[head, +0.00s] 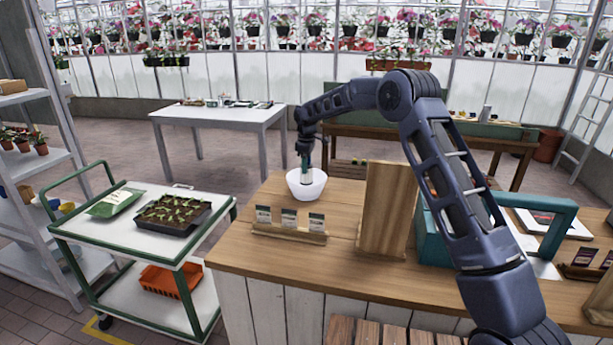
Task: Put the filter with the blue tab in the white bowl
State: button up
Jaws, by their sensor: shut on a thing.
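The white bowl (305,190) stands upright on the wooden counter, near its far left part. My gripper (305,162) points down over the bowl. It is shut on a small grey-green piece, the filter (306,177), whose lower end is inside the bowl's rim. The filter is too small here to make out a blue tab. The bowl's front wall hides its bottom, so I cannot tell whether the filter touches it.
A wooden rack of seed packets (289,234) and an upright wooden board (386,208) stand on the counter (300,262) near the bowl. A teal frame (540,218) stands to the right. A green-edged cart (107,240) with a seedling tray (173,215) is at left.

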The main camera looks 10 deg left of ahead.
aim_at(307, 175)
jog(key=shift+f, duration=2.4)
jog(key=o, duration=1)
jog(key=shift+f, duration=0.15)
notch_tip(307, 175, up, 11)
jog(key=shift+r, duration=0.65)
